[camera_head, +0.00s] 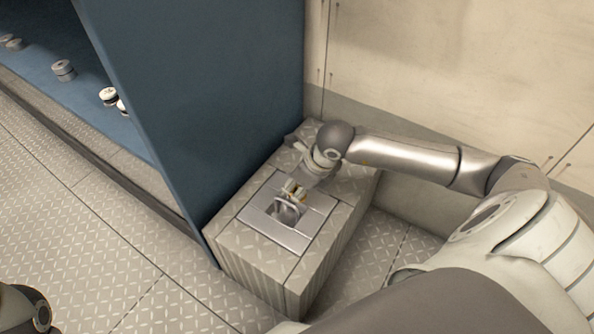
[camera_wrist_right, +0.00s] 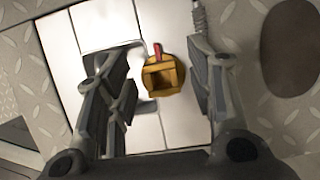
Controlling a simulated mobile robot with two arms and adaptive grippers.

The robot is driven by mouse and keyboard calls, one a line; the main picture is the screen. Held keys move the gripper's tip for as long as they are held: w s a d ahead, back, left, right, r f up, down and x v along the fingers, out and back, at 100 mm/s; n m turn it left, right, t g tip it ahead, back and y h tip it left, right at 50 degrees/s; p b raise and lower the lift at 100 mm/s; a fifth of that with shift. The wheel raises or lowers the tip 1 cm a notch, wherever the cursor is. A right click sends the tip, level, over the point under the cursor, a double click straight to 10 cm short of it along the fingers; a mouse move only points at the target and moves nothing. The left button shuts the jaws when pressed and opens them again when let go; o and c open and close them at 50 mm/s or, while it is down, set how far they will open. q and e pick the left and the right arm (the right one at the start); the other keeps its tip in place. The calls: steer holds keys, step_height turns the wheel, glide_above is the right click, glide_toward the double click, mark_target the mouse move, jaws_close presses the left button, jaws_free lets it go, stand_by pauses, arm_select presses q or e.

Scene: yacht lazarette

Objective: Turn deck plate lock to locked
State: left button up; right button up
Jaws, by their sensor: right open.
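The deck plate lock is a yellow, square-edged knob with a red pointer (camera_wrist_right: 162,76). It sits on a pale metal plate (camera_wrist_right: 105,27), and its red pointer points to the top of the wrist view. In the head view the lock is a small gold spot (camera_head: 294,189) on the silver plate (camera_head: 272,233) atop a ribbed box. My right gripper (camera_head: 302,181) is over the lock, and in the wrist view its open fingers (camera_wrist_right: 168,60) stand on either side of the knob with gaps visible. Contact cannot be told.
The box (camera_head: 262,262) stands against a tall blue panel (camera_head: 210,110) on its left and a cream wall (camera_head: 440,70) behind. Several small round items (camera_head: 64,70) lie on a blue shelf at the upper left. Patterned floor (camera_head: 90,235) is clear on the left.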

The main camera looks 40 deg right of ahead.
steer(key=v, duration=1.1)
steer(key=shift+s+r, duration=0.25)
steer(key=shift+r, duration=0.05)
